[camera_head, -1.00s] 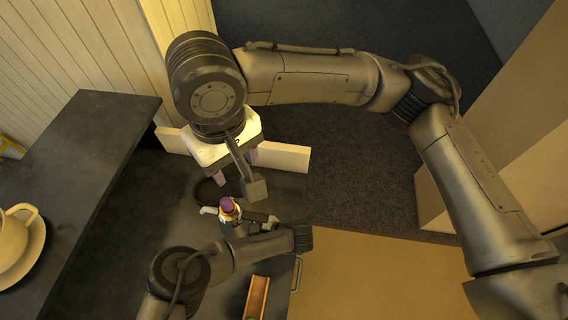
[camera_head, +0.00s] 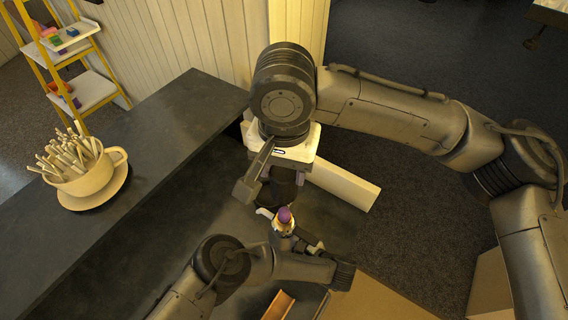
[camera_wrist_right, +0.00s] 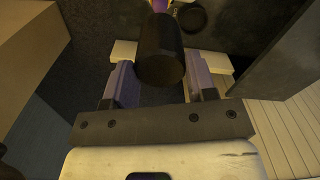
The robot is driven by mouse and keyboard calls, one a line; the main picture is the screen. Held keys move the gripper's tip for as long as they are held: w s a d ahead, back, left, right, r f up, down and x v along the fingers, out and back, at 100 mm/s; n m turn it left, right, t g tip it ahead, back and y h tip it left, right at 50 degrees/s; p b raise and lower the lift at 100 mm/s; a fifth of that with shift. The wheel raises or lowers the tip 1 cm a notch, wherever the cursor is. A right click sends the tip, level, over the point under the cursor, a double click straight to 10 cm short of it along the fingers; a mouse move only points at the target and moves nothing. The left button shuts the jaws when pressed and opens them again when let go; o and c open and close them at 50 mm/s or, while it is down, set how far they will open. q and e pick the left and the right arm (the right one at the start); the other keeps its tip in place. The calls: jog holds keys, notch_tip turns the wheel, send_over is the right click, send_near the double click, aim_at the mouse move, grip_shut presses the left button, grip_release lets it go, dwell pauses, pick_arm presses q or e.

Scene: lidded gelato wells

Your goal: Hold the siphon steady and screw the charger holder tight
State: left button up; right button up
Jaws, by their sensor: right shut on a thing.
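The cylinder also shows below the white gripper body in the head view (camera_head: 281,187). The siphon (camera_head: 284,226), with a purple top and white and yellow parts, stands just below it in the picture. Whether holder and siphon touch I cannot tell. In the right wrist view, a purple bit of the siphon (camera_wrist_right: 159,5) shows past the cylinder. My left gripper (camera_head: 303,242) is beside the siphon; its fingertips are too small and covered to read.
A dark counter (camera_head: 150,135) runs along the left, with a cup of sticks (camera_head: 82,168) on a saucer. A yellow ladder shelf (camera_head: 70,60) stands behind. A pale board (camera_head: 342,184) lies right of the right gripper. An orange-brown tray (camera_head: 279,306) is at the bottom.

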send_near(284, 210)
dwell(0.9)
jog(key=shift+s+f, duration=0.1)
jog(key=shift+f, duration=3.6)
dwell(1.2)
jog(key=m, duration=1.3)
jog(key=shift+m, duration=0.4)
jog(key=o, duration=1.1)
